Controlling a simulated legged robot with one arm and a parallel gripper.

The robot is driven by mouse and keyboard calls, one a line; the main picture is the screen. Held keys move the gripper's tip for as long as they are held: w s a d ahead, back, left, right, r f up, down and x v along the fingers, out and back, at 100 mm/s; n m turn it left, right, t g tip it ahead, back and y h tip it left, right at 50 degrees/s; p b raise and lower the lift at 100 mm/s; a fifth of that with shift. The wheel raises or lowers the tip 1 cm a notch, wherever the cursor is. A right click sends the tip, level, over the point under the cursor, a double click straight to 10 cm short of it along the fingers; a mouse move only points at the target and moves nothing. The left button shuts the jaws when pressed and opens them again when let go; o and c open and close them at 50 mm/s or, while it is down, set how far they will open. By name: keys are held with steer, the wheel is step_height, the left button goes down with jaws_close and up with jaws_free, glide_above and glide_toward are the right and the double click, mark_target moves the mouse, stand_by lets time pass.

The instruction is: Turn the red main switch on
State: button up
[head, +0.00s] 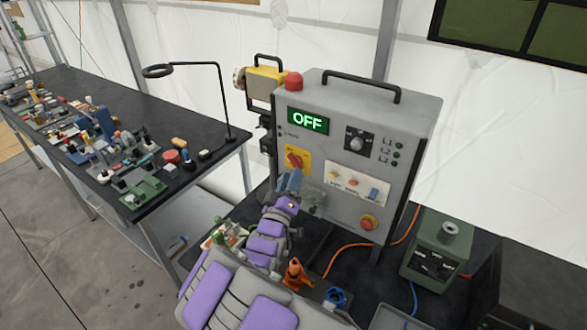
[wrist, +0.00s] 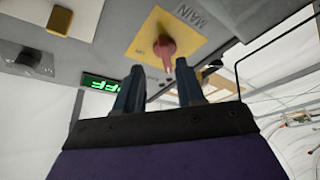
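The red main switch (head: 294,160) sits on a yellow plate (head: 304,153) on the grey control panel, below a green-lit display (head: 308,121) reading OFF. In the wrist view, the red switch (wrist: 170,48) is on its yellow plate, labelled MAIN, above my fingertips. My gripper (wrist: 158,80) is open, its two dark fingers apart with nothing visible between them. The switch's handle tip comes close to the gap, nearer the right finger; I cannot tell whether they touch. In the head view, my gripper (head: 290,180) is just below the switch, and its fingers partly overlap.
A rotary knob (head: 357,141), a plate of small switches (head: 358,184) and a red push button (head: 368,222) are also on the panel. A cluttered black table (head: 100,92) stands left, a green box (head: 436,248) right.

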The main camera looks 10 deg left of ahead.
mark_target(293, 165)
steer(key=shift+a+x, duration=0.2)
steer(key=shift+x, duration=0.85)
steer(key=shift+a+x, duration=0.15)
steer(key=shift+x, duration=0.9)
steer(key=shift+w+f, duration=0.1)
steer(key=shift+f, duration=0.05)
steer(key=shift+c, duration=0.5)
steer(key=shift+a, duration=0.2)
steer(key=c, duration=0.5)
steer(key=shift+c, duration=0.2)
